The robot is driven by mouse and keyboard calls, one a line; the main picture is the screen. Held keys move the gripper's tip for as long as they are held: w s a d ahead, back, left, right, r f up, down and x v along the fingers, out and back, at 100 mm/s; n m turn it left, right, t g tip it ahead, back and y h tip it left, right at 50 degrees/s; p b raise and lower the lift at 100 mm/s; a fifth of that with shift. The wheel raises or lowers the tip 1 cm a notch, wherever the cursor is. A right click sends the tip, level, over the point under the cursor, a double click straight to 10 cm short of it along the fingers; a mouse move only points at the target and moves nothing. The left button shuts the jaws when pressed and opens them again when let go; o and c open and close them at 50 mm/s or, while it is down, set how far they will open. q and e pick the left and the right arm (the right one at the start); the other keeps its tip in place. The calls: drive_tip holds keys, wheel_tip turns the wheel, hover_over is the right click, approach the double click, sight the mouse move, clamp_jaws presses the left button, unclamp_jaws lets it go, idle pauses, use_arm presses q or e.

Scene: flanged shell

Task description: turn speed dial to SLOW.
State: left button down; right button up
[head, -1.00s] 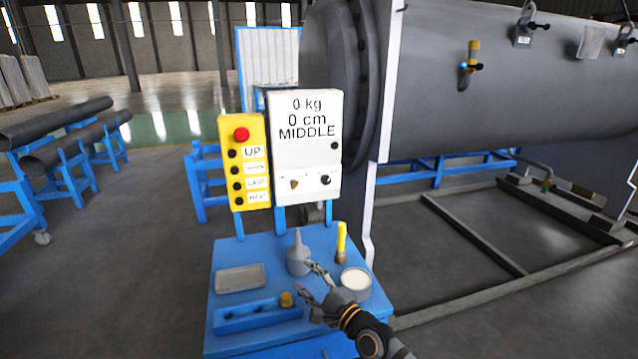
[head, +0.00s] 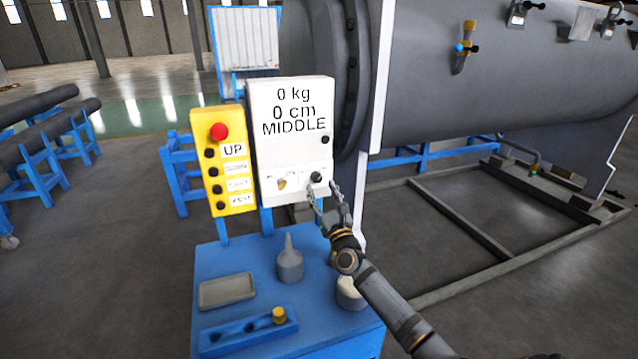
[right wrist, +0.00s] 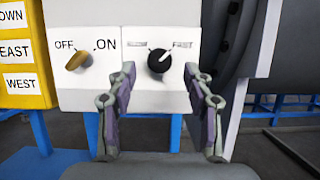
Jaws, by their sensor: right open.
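The speed dial (head: 316,177) is a small black knob at the lower right of the white control box (head: 290,105), whose display reads 0 kg, 0 cm, MIDDLE. In the right wrist view the dial (right wrist: 159,61) has a white pointer mark tilted up and right towards FAST; the label on its left is blurred. My right gripper (head: 325,190) is open just in front of the dial. In the right wrist view its two fingers (right wrist: 165,82) stand left and right of the dial, apart from it. My left gripper is not seen.
A brass OFF/ON switch (right wrist: 79,61) sits left of the dial. A yellow button panel (head: 222,162) with a red button stands beside the box. Below, a blue table (head: 245,262) holds a grey tray (head: 227,290), a grey bottle (head: 289,263) and a white-topped can (head: 351,291).

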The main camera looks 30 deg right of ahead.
sight(317, 177)
drive_tip(key=x, duration=0.2)
drive_tip(key=shift+w+r, duration=0.15)
drive_tip(key=shift+r, duration=0.15)
drive_tip(key=shift+w, duration=0.1)
drive_tip(key=c, duration=0.5)
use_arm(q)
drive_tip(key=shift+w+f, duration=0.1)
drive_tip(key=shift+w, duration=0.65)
use_arm(e)
clamp_jaws()
